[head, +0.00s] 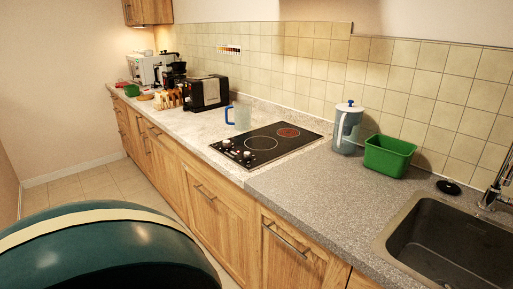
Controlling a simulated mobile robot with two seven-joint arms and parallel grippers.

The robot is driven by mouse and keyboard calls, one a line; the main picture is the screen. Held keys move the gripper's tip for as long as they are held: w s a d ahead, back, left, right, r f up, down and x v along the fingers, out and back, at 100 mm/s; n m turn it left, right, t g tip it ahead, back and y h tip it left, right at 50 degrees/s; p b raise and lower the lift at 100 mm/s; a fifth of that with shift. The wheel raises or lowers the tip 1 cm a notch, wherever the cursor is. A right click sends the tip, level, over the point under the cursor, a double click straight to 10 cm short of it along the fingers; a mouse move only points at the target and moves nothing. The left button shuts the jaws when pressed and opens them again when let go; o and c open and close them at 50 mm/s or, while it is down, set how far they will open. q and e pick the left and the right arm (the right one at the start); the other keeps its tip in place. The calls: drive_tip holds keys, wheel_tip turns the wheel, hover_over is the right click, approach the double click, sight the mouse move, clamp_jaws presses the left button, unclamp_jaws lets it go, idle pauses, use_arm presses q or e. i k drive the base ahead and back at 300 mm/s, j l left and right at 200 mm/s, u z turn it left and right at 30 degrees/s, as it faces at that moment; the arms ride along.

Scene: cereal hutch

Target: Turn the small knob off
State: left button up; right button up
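A black cooktop (284,150) is set into the countertop in the middle of the head view. It has a dark front ring (261,143) and a reddish ring (288,132) at the back right. Neither of my grippers is in view.
A clear mug with a blue handle (242,118) stands behind the cooktop. A pitcher (347,130), a green bin (389,156) and a sink (455,240) are to the right. A black toaster (208,92) is farther left. A large rounded dark green shape fills the lower left.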

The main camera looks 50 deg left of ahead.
sight(246, 155)
drive_tip(key=j+z, duration=0.15)
drive_tip(key=j, duration=0.4)
drive_tip(key=k+j+z, duration=0.15)
drive_tip(key=j, duration=0.75)
drive_tip(key=k+j, duration=0.15)
drive_tip(key=j, duration=0.6)
